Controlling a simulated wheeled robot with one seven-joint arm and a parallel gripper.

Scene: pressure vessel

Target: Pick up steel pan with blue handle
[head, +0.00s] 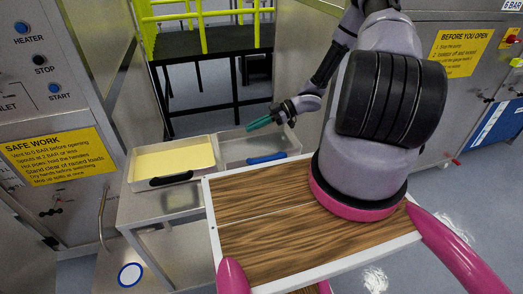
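The steel pan (240,149) with a blue handle (266,159) sits on a grey metal stand in the head view. It is a shallow rectangular tray that looks empty, with the handle on its near side. My gripper (258,124), with teal fingers, is above the far part of the pan and points left. It looks apart from the blue handle. The fingers are seen side-on and small, so I cannot tell whether they are open or shut.
A second pan (195,160) with yellow contents and a black handle (171,179) stands just left of the steel pan. The metal stand (150,207) is narrow. A control panel (40,60) rises at left. Yellow railings (203,25) and a dark platform (215,40) stand behind.

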